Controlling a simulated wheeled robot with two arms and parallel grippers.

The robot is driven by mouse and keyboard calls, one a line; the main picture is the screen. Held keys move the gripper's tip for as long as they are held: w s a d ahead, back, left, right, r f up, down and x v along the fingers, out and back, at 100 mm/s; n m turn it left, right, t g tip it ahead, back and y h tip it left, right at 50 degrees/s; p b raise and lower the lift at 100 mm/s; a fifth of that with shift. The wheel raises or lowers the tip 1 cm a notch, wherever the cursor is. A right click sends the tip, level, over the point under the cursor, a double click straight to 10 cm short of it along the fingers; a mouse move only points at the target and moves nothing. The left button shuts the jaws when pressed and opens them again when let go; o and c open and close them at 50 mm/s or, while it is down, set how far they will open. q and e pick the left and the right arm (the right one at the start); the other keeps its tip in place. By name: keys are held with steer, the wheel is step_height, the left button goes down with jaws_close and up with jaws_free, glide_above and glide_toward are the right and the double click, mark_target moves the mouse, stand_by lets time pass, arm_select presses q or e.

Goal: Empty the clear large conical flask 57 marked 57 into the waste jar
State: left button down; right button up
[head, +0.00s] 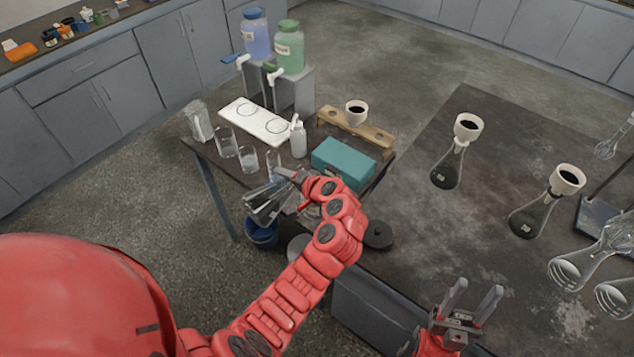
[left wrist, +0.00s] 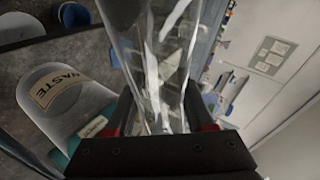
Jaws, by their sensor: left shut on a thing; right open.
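My left gripper (head: 288,178) is shut on a clear glass flask (head: 264,204), held tilted at the front left edge of the table. The flask also fills the upper middle of the left wrist view (left wrist: 160,60), between the fingers. Its number is not readable, and I cannot tell how much liquid is inside. The waste jar (left wrist: 58,98), pale with a WASTE label, is left of the flask in the left wrist view, apart from it. In the head view I cannot clearly pick the jar out behind my arm. My right gripper (head: 475,292) is open and empty at the front of the table.
A blue bucket (head: 262,233) is below the flask. Glass beakers (head: 226,142), a teal box (head: 343,163) and a wooden rack (head: 357,129) stand nearby. Flasks with funnels (head: 448,165) and clear flasks (head: 577,268) stand at right. The table's middle is clear.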

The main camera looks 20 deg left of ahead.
arm_select(q)
steer(key=shift+f+m+y+p, duration=0.2)
steer(key=shift+m+y+p, duration=0.2)
steer(key=shift+p, duration=0.15)
stand_by(0.4)
steer(key=shift+w+d+r+m+g+y, duration=0.3)
steer(key=shift+w+d+r+m+g, duration=0.1)
steer(key=shift+m+g, duration=0.15)
stand_by(0.5)
steer(key=shift+f+m+g+y, duration=0.35)
steer(key=shift+f+m+y, duration=0.05)
steer(key=shift+m+y, duration=0.2)
stand_by(0.6)
steer(key=shift+w+r+m, duration=0.1)
steer(key=shift+r+m, duration=0.15)
stand_by(1.2)
